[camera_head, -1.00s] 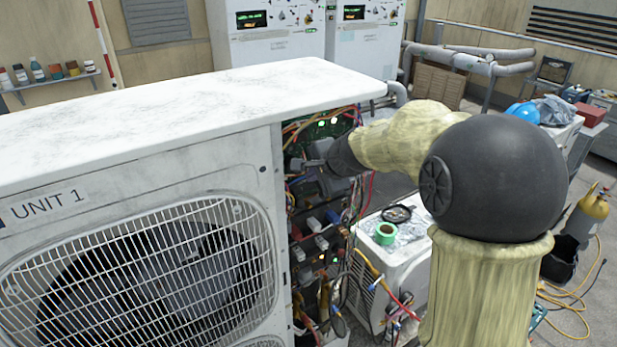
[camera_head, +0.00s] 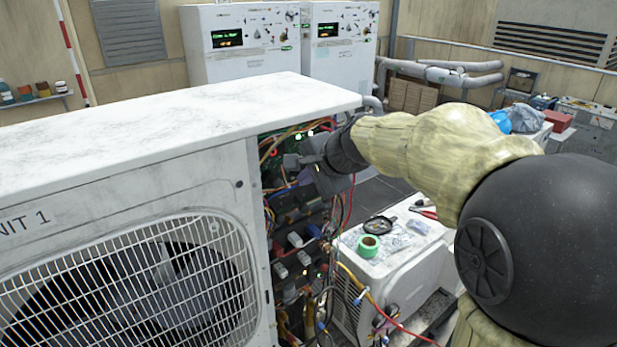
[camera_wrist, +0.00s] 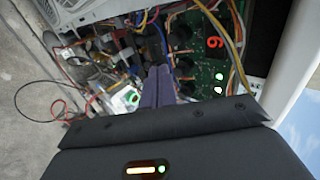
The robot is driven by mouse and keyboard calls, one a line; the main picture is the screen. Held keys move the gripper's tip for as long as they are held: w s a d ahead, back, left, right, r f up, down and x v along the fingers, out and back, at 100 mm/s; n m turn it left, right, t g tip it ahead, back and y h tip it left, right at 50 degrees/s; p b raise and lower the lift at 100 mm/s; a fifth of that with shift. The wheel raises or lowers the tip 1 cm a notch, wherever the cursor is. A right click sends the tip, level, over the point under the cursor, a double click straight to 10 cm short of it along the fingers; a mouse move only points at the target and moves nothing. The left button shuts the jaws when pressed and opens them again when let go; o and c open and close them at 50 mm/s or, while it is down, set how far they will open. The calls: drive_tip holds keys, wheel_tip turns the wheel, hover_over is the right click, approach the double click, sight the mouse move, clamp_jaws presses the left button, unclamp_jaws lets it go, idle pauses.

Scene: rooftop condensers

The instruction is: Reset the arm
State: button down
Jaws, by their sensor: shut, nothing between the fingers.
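My gripper (camera_head: 292,160) is at the open side of the condenser marked UNIT 1 (camera_head: 120,230), in front of its wiring and circuit board. In the wrist view my gripper (camera_wrist: 157,72) shows as two purple-grey fingers closed together, with nothing between them. The fingertips point at the wiring and beside the green circuit board (camera_wrist: 207,75), which carries a lit red digit and green lights. I cannot tell whether the fingertips touch any wire. My arm reaches in from the right, its big black joint at the right of the head view.
Loose wires (camera_head: 345,290) hang from the open side. A white unit (camera_head: 400,262) with green tape (camera_head: 369,246) on top stands right of it. The condenser's top panel (camera_head: 180,120) overhangs the wiring. Two white cabinets (camera_head: 240,45) and grey pipes (camera_head: 440,73) stand behind.

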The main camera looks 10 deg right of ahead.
drive_tip(key=shift+s, duration=0.1)
drive_tip(key=s+d+f+n+g+h+b, duration=0.1)
drive_tip(key=s+d+f+n+g, duration=0.1)
drive_tip(key=s+f, duration=0.5)
drive_tip(key=s+d+f+n+g+h+b, duration=0.1)
drive_tip(key=s+d+f+n, duration=0.3)
drive_tip(key=f, duration=0.6)
drive_tip(key=s+d+f+n+g+h+b, duration=0.2)
drive_tip(key=s+f+n, duration=0.4)
drive_tip(key=s+f, duration=0.3)
drive_tip(key=shift+s+d+g+h, duration=0.3)
drive_tip(key=shift+d, duration=0.15)
